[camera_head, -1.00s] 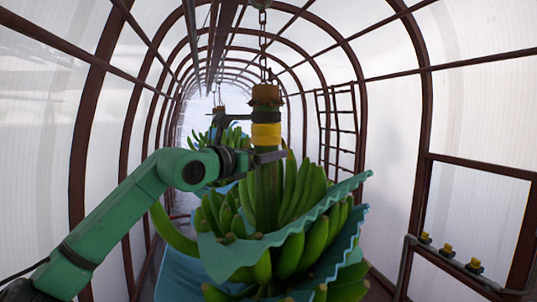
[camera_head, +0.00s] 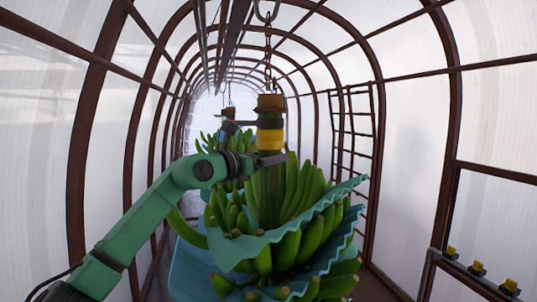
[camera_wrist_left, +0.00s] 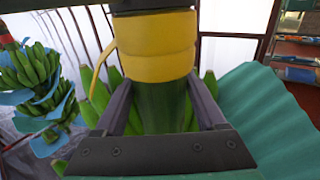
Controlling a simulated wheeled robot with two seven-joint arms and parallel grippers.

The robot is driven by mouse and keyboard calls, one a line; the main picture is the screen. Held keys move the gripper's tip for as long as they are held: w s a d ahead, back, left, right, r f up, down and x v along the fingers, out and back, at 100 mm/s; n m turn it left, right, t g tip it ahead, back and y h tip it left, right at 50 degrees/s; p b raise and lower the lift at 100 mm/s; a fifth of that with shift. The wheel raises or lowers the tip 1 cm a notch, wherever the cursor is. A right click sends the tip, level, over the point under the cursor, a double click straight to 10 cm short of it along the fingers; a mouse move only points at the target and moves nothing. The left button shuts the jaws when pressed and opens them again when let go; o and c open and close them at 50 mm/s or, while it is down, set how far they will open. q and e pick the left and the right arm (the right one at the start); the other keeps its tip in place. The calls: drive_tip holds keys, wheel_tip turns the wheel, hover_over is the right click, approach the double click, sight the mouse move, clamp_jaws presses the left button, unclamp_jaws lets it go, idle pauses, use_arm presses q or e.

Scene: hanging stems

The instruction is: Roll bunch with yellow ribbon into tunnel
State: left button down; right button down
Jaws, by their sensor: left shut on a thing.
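The banana bunch with the yellow ribbon (camera_head: 270,139) hangs by a chain (camera_head: 267,60) in the middle of the head view. Its stem has a brown cut top and teal sheets (camera_head: 250,248) between its hands of green bananas (camera_head: 310,238). My left gripper (camera_head: 272,159) is shut on the green stem just below the ribbon. In the left wrist view its two dark fingers (camera_wrist_left: 160,108) stand on either side of the stem (camera_wrist_left: 160,106), with the yellow ribbon (camera_wrist_left: 155,47) just above. The tunnel (camera_head: 215,98) of brown hoops and white sheeting surrounds the bunch and runs ahead. My right gripper is not in view.
Another hanging bunch (camera_head: 228,138) is farther down the tunnel, behind the ribboned one; bunches also show at left in the wrist view (camera_wrist_left: 38,75). A ladder-like frame (camera_head: 355,135) stands at the right wall. A rail with yellow-topped parts (camera_head: 478,268) is at lower right. An overhead rail runs lengthwise.

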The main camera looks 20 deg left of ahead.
use_arm(q)
drive_tip(key=shift+s+r, duration=0.15)
drive_tip(key=shift+s, duration=0.05)
unclamp_jaws()
drive_tip(key=shift+w, duration=0.15)
drive_tip(key=shift+w+a+f, duration=0.15)
drive_tip(key=shift+w+f, duration=0.05)
drive_tip(key=shift+w, duration=0.25)
drive_tip(key=shift+s, duration=0.4)
drive_tip(key=b, duration=0.7)
hover_over(226, 200)
drive_tip(key=shift+w+f, duration=0.1)
drive_tip(key=shift+w, duration=0.25)
drive_tip(key=shift+s, duration=0.25)
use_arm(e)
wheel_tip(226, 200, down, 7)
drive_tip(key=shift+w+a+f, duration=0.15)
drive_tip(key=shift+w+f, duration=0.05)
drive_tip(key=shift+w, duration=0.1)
